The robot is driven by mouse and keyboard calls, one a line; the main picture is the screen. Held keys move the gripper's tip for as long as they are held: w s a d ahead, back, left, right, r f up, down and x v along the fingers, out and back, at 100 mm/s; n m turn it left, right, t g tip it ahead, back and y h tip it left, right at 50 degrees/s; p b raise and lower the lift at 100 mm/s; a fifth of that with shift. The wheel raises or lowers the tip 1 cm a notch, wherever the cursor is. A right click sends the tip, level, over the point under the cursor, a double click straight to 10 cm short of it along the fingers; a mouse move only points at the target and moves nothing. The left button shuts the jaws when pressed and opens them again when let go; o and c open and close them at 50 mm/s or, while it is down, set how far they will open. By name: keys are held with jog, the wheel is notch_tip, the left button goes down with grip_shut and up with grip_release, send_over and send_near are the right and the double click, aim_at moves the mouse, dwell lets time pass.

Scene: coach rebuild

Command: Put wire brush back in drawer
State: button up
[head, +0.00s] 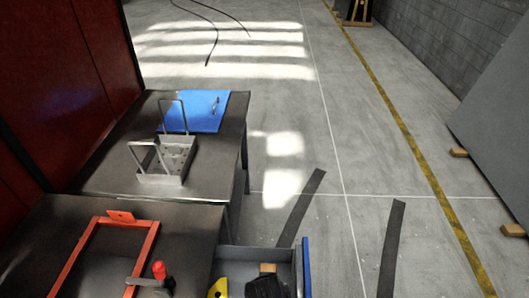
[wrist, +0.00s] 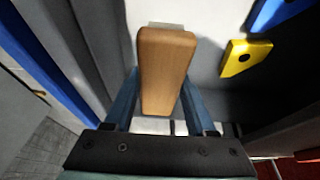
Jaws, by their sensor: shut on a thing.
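The drawer (head: 240,253) stands open at the bottom of the head view, with grey walls and a blue front panel (head: 306,268). My gripper (head: 266,280) is over or inside the drawer. In the wrist view my gripper (wrist: 160,78) is shut on a brown wooden piece, which looks like the wire brush (wrist: 166,62). A small pale part shows at its far end; bristles cannot be made out. The brush also shows as a small wooden patch in the head view (head: 267,267). Whether it touches the drawer floor, I cannot tell.
A yellow piece with a hole (wrist: 246,60) and a blue piece (wrist: 274,12) lie in the drawer beside the brush. On the benches are an orange frame (head: 85,245), a red-handled tool (head: 159,270), a metal caddy (head: 160,165) and a blue sheet (head: 195,110).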

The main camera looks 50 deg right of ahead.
jog(key=shift+f, duration=2.7)
jog(key=shift+b, duration=0.3)
jog(key=shift+f, duration=0.2)
jog(key=o, duration=1.3)
jog(key=shift+r, duration=0.1)
jog(key=shift+r, duration=0.2)
jog(key=p+v, duration=0.1)
jog(key=v, duration=1.1)
jog(key=shift+f+p, duration=0.1)
jog(key=shift+p, duration=0.3)
